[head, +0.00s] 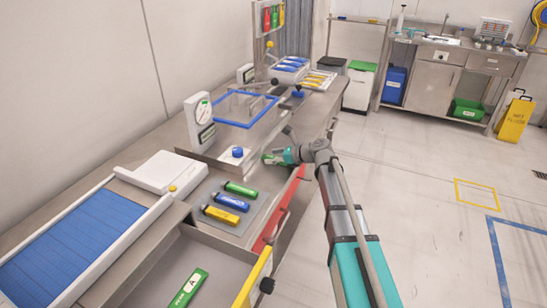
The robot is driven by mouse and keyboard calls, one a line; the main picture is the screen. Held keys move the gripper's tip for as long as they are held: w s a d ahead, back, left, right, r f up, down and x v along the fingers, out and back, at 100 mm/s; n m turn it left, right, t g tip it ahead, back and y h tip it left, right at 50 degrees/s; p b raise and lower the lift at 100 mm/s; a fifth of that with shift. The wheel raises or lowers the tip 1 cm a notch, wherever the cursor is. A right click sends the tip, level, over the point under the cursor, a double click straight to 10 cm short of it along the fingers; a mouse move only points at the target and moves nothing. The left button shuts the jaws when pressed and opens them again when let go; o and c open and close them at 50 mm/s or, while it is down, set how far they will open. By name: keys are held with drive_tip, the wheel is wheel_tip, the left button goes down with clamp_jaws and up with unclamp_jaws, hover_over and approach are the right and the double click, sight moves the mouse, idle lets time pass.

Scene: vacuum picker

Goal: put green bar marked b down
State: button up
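My gripper (277,157) is near the middle of the picture, above the right edge of the steel counter. It appears shut on a green bar (270,159), whose mark I cannot read at this size.
A blue conveyor (70,245) is at the left. A white scale with a dial (199,122) and a blue-rimmed clear box (247,124) stand behind the tray. A blue knob (238,152) is close left of my gripper. Red (285,212) and yellow (252,277) edges line the counter's front.

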drive_tip(key=shift+r, duration=0.2)
drive_tip(key=shift+s+d+r+p, duration=0.1)
drive_tip(key=shift+d+r+p, duration=0.05)
drive_tip(key=shift+d+p, duration=0.15)
drive_tip(key=p+v, duration=0.4)
drive_tip(key=v, duration=0.7)
drive_tip(key=shift+d, duration=0.15)
idle(0.3)
drive_tip(key=s+d+f+n+g+h, duration=0.1)
drive_tip(key=s+d+f+n+h, duration=0.3)
drive_tip(key=s+n, duration=0.3)
drive_tip(key=s+d+f+n+g+h, duration=0.2)
drive_tip(key=s+d+f+n+h, duration=0.1)
drive_tip(key=s+n, duration=0.4)
drive_tip(key=s+d+f+n+g+h, duration=0.1)
drive_tip(key=s+d+f+n+h, duration=0.3)
drive_tip(key=s+n, duration=0.4)
drive_tip(key=shift+s+d+f+g+h, duration=0.15)
drive_tip(key=shift+d+f+g+h, duration=0.15)
drive_tip(key=shift+d+h, duration=0.7)
